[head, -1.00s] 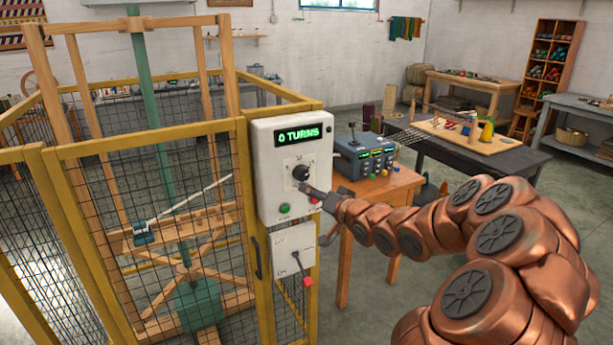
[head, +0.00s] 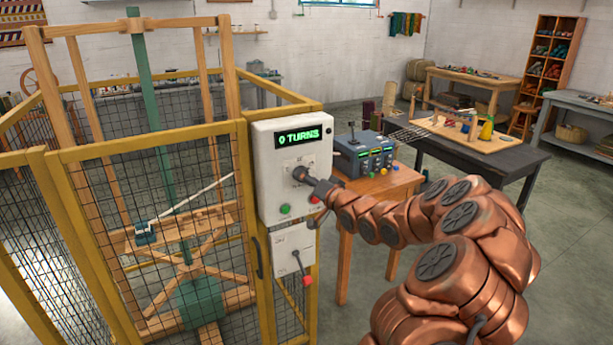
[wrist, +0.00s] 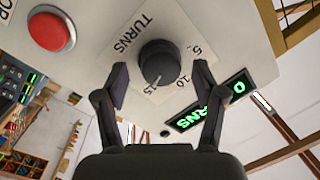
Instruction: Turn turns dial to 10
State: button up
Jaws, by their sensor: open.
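The turns dial is a black knob (wrist: 160,63) on a white plate marked TURNS, 5, 10 and 15 in the wrist view. Its pale pointer line is on the side toward the 15 mark. My gripper (wrist: 161,80) is open, with one finger on each side of the knob and gaps visible. In the head view my gripper (head: 310,178) is at the dial (head: 300,174) and partly covers it. The green display (head: 297,137) above reads 0 TURNS. The white control box (head: 263,160) carries the dial and display.
A red button (wrist: 51,31) is near the dial; a green button (head: 285,209) is on the box front. A lower box (head: 291,240) has a red-handled switch (head: 307,280). The yellow mesh cage (head: 150,142) stands left. A wooden table with a console (head: 363,155) stands behind right.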

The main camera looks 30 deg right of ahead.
jog(key=shift+w, duration=0.4)
jog(key=shift+c, duration=0.4)
jog(key=c, duration=1)
jog(key=shift+c, duration=0.2)
